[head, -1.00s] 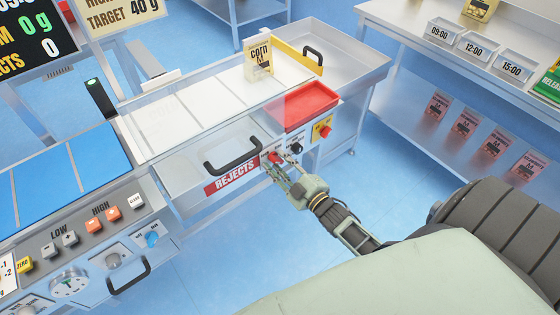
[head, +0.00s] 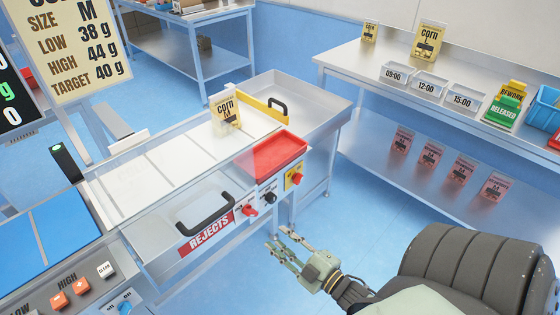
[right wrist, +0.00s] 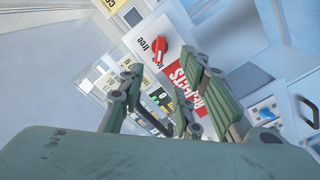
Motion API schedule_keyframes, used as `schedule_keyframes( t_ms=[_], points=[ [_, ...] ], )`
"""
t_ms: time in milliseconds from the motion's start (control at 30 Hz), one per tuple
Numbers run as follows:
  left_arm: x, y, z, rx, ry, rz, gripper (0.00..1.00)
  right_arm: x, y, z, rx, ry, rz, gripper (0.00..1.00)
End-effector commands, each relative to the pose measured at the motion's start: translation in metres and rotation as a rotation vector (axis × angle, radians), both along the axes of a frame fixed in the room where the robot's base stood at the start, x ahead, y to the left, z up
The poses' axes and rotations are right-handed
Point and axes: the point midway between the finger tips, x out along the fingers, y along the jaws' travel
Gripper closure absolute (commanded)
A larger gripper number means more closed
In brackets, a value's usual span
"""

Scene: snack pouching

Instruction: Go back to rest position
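My right gripper (head: 281,247) is in the lower middle of the head view, in free air in front of the rejects station. It is open and empty, with its fingers apart and a gap to the control panel. In the right wrist view its fingers (right wrist: 168,85) stand apart, with the red knob (right wrist: 159,50) and the REJECTS label (right wrist: 187,90) beyond them. In the head view the red knob (head: 249,211) sits on the panel beside the REJECTS label (head: 208,234). My left gripper is not in view.
A corn pouch (head: 225,110) stands on the white belt (head: 150,171) near a yellow bar (head: 264,110). A red tray (head: 276,154) and black handle (head: 205,210) are at the station. A steel table (head: 350,58) stands at right. Blue floor between is clear.

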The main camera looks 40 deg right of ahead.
Motion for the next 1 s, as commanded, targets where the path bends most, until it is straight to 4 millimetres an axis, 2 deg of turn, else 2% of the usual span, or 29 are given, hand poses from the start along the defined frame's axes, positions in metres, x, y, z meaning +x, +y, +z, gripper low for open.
schedule_keyframes(
  t_ms=[400,467,533,567,667,767,800,867,900,967,1000],
  points=[
    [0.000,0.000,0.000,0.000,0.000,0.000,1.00,0.000,0.000,-0.001,0.001,0.002,-0.001,0.69],
    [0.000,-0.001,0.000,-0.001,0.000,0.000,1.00,0.000,0.000,-0.007,0.008,0.016,-0.004,0.69],
    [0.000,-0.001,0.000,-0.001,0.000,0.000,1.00,-0.002,0.001,-0.024,0.031,0.060,-0.016,0.69],
    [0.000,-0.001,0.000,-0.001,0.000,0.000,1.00,-0.004,0.001,-0.036,0.046,0.090,-0.023,0.69],
    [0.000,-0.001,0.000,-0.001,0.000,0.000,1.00,-0.018,0.005,-0.093,0.114,0.236,-0.063,0.69],
    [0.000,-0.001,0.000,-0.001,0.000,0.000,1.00,-0.043,0.015,-0.163,0.199,0.427,-0.115,0.69],
    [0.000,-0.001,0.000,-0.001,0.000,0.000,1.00,-0.057,0.020,-0.191,0.231,0.506,-0.137,0.69],
    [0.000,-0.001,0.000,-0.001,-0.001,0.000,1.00,-0.080,0.029,-0.230,0.276,0.624,-0.173,0.69],
    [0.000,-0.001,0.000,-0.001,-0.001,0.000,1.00,-0.098,0.036,-0.254,0.305,0.705,-0.198,0.69],
    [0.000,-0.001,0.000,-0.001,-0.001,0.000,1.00,-0.127,0.046,-0.289,0.340,0.825,-0.236,0.69],
    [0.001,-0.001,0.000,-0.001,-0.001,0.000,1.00,-0.148,0.053,-0.309,0.362,0.905,-0.262,0.69]
  ],
)
